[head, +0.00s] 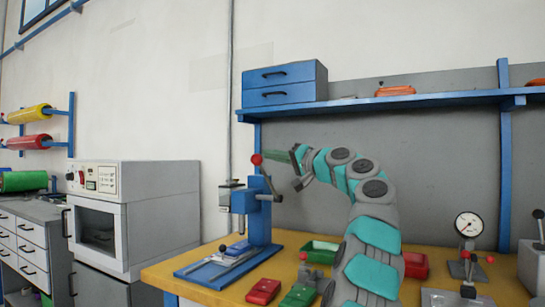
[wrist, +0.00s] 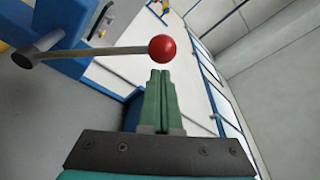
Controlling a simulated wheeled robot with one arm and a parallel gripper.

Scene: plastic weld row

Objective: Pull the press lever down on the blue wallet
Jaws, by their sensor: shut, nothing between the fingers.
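The blue press (head: 262,215) stands on the left end of the wooden bench. Its grey lever ends in a red ball (head: 257,159) and points up in the head view. In the wrist view the lever (wrist: 95,51) comes in from the left, and its red ball (wrist: 163,48) lies just past my fingertips. The blue wallet (head: 238,247) appears to lie on the press base, under the press head. My gripper (head: 272,152) is shut and empty beside the ball; its green fingers (wrist: 160,75) are together. I cannot tell whether they touch the ball.
Red box (head: 263,291) and green box (head: 298,296) sit at the bench front. A green tray (head: 320,249) and red tray (head: 416,265) lie behind. A dial gauge (head: 468,225) stands at right. A blue shelf (head: 400,102) runs above; a grey oven (head: 125,215) stands left.

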